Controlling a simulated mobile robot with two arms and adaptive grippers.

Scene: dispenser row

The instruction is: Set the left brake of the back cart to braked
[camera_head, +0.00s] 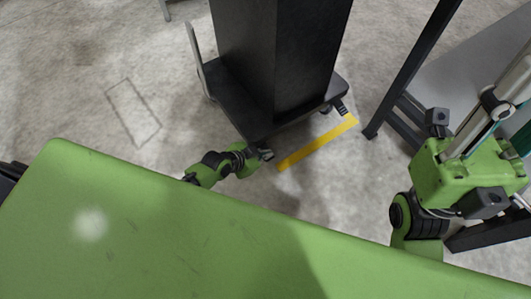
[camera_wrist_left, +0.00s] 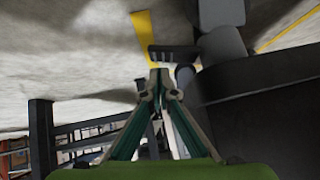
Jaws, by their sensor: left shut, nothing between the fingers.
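The dark cart (camera_head: 273,60) has a tall column on a flat base. My left gripper (camera_head: 258,154) reaches low to the base's near corner, close to a caster (camera_head: 267,155); its fingers barely show there. In the left wrist view my left gripper (camera_wrist_left: 158,76) is shut and empty. A dark pedal-like lever (camera_wrist_left: 172,54) sticks out left of a grey caster (camera_wrist_left: 221,45), just beyond the fingertips. I cannot tell whether they touch or how the brake is set. My right gripper (camera_head: 500,108) is at the right edge, away from the cart, its fingertips unclear.
A yellow floor strip (camera_head: 318,145) lies beside the base and also shows in the left wrist view (camera_wrist_left: 143,32). A dark frame (camera_head: 400,80) stands right of the cart. The floor (camera_head: 120,60) left of the cart is clear.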

